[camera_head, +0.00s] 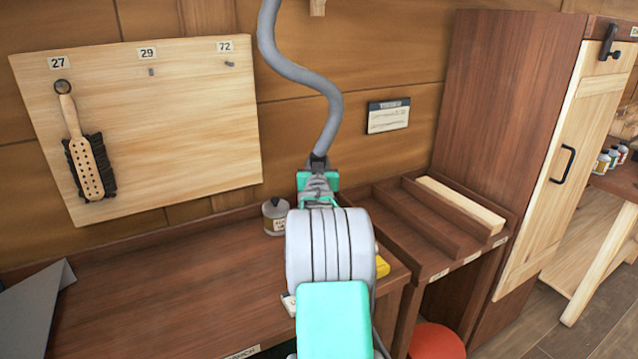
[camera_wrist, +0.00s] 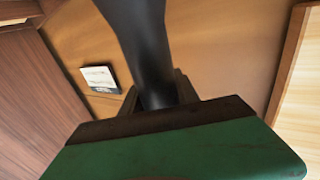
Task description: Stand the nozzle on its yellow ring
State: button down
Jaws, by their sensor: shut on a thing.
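A grey hose (camera_head: 308,75) hangs from above and curves down to a dark end piece (camera_head: 318,162), which I take for the nozzle. My gripper (camera_head: 318,178) is shut on this end piece, above the back of the bench. In the wrist view the dark nozzle or hose end (camera_wrist: 145,50) rises between the dark fingers of my gripper (camera_wrist: 158,95). Its lower end is hidden by my gripper and arm. A yellow thing (camera_head: 382,265), perhaps the yellow ring, shows partly behind my arm at the bench's right end.
A small labelled jar (camera_head: 276,218) stands on the bench (camera_head: 160,290), left of my arm. A pegboard with a brush (camera_head: 85,155) hangs on the wall. To the right are a slotted rack (camera_head: 440,225), a cabinet (camera_head: 500,120) and a red stool (camera_head: 437,342). The bench's left middle is clear.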

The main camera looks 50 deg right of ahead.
jog(key=w+d+f, duration=0.2)
jog(key=d+f, duration=0.1)
jog(key=f, duration=0.5)
jog(key=shift+w+d+f+p, duration=0.15)
jog(key=shift+w+f+p, duration=0.15)
jog(key=shift+f+p, duration=0.1)
jog(key=c, duration=0.9)
grip_release()
jog(key=b+v, duration=0.1)
jog(key=v, duration=1.1)
